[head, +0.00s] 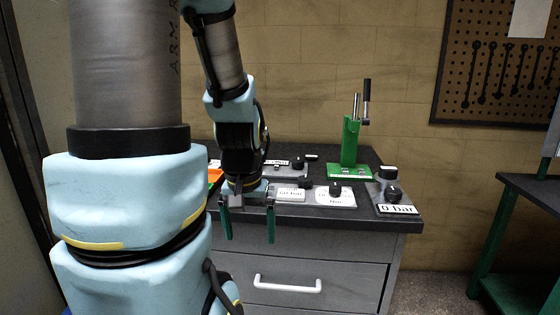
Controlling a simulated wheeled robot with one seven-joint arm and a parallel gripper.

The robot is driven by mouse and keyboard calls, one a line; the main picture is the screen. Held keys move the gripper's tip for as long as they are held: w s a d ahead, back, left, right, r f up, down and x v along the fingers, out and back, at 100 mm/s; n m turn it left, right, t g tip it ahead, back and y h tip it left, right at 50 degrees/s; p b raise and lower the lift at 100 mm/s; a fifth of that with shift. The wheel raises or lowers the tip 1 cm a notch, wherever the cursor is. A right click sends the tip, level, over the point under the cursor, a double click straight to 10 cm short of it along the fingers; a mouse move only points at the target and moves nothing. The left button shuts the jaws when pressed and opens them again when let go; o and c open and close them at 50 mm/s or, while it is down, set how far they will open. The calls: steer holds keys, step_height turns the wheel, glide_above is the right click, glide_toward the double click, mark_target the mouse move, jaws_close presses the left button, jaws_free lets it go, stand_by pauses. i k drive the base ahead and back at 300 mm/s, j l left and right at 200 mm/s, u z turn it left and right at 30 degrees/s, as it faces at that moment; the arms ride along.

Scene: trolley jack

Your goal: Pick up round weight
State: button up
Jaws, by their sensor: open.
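I cannot tell for sure which thing is the round weight. A dark, short round piece (388,172) stands at the right back part of the grey workbench top (375,209); it may be the weight. My gripper (249,232) is open and empty, with two green fingers pointing down. In the picture it hangs at the front edge of the bench, well left of the round piece. My arm hides the left part of the bench top.
A green jack (350,148) with an upright lever stands at the back. Black knobs (336,188) (394,194) sit along the front, one by a "0 bar" label (397,209). An orange thing (215,175) is partly hidden. A drawer handle (287,286) juts out below; another table (535,190) stands right.

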mark_target(310, 158)
steer(key=l+u, duration=0.2)
steer(key=u, duration=0.25)
steer(key=l+u, duration=0.15)
steer(key=u, duration=0.3)
steer(key=k+l+u, duration=0.1)
steer(key=u, duration=0.3)
steer(key=k+l+u, duration=0.1)
steer(key=u, duration=0.35)
steer(key=k+l+u, duration=0.2)
steer(key=l, duration=0.45)
steer(key=k+l+u, duration=0.15)
steer(key=k+l, duration=0.35)
steer(key=k+l+u, duration=0.2)
steer(key=k+l, duration=0.2)
steer(key=l, duration=0.2)
